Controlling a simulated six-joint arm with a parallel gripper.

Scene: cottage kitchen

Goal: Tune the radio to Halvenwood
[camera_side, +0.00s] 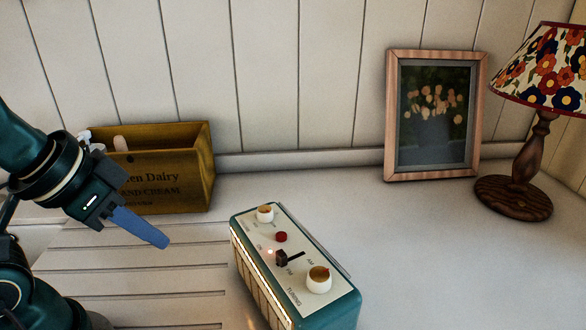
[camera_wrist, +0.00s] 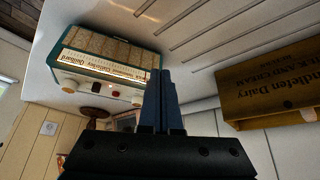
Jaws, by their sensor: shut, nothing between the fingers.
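The teal radio (camera_side: 335,312) stands on the white counter at the lower middle of the side view. On its pale top panel are a white tuning knob (camera_side: 319,280) at the near end, a black AM/FM lever (camera_side: 283,258), a red button (camera_side: 281,237) and a second white knob (camera_side: 265,213) at the far end. A small light by ON glows. In the wrist view the radio (camera_wrist: 128,48) appears upside down with a lit dial strip (camera_wrist: 112,67); its station names and pointer are too small to read surely. My gripper (camera_side: 166,243) is shut and empty, left of the radio and apart from it.
A yellow wooden dairy crate (camera_side: 195,180) with items inside stands behind my gripper. A framed flower picture (camera_side: 391,120) and a lamp (camera_side: 515,196) stand at the back right. The counter right of the radio is clear; grooves (camera_side: 140,272) run to its left.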

